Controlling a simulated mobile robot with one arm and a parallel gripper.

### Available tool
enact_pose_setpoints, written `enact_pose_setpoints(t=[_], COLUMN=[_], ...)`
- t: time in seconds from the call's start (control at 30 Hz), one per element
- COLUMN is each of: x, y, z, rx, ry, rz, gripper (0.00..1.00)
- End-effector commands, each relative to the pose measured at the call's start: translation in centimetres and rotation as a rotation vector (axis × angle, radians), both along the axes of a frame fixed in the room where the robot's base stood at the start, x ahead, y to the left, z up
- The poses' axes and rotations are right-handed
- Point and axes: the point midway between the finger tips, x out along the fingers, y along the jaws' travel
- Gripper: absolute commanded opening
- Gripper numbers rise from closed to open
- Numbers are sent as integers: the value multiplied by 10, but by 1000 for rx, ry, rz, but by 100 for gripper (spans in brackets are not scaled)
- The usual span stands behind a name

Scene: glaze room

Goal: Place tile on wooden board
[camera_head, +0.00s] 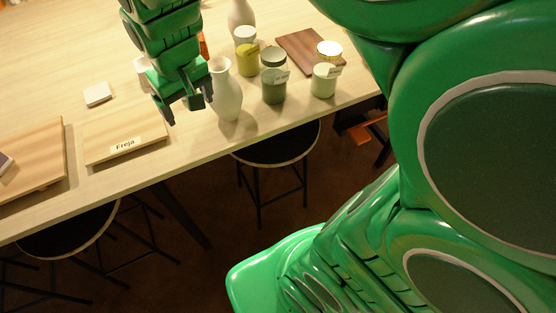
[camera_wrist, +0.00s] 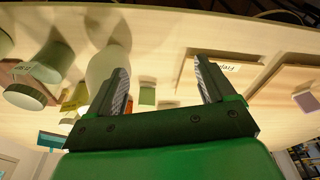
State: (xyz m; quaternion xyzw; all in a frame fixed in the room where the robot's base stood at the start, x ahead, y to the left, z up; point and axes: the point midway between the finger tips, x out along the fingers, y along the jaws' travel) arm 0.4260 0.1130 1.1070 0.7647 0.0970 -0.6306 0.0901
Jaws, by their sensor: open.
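A small white tile (camera_head: 98,94) lies flat on the table behind a light wooden board (camera_head: 100,140) labelled "Freja". The visible part of this board is bare; it also shows in the wrist view (camera_wrist: 243,78). A second wooden board (camera_head: 45,150) at the left bears a small dark tile (camera_head: 5,163); this tile looks mauve in the wrist view (camera_wrist: 307,102). My gripper (camera_head: 188,108) hangs open and empty, fingers down, between the Freja board and a white vase (camera_head: 226,92). In the wrist view, a pale green block (camera_wrist: 147,95) shows between the fingers (camera_wrist: 163,72), apart from them.
Right of the vase stand several glaze jars, among them a yellow-green one (camera_head: 247,60) and a dark green one (camera_head: 273,85). A red-brown board (camera_head: 296,42) lies behind them. Another vase (camera_head: 241,15) stands further back. Stools (camera_head: 278,152) sit below the table's front edge.

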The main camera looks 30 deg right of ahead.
Motion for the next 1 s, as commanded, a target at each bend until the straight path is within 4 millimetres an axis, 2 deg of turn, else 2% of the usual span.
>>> enact_pose_setpoints(t=[0.03,0.2,0.33,0.5,0.6,0.7,1.0], x=[-17,-77,-125,-177,-195,-204,-206], y=[-17,-62,-88,-107,-112,-114,-114], z=[0,-3,-5,-9,-11,-11,-11], rx=[-6,-23,-31,-34,-34,-32,-33], ry=[27,133,210,294,325,337,342], rz=[-31,-115,-177,-237,-258,-267,-268], gripper=[83,83,83,83,83,83,83])
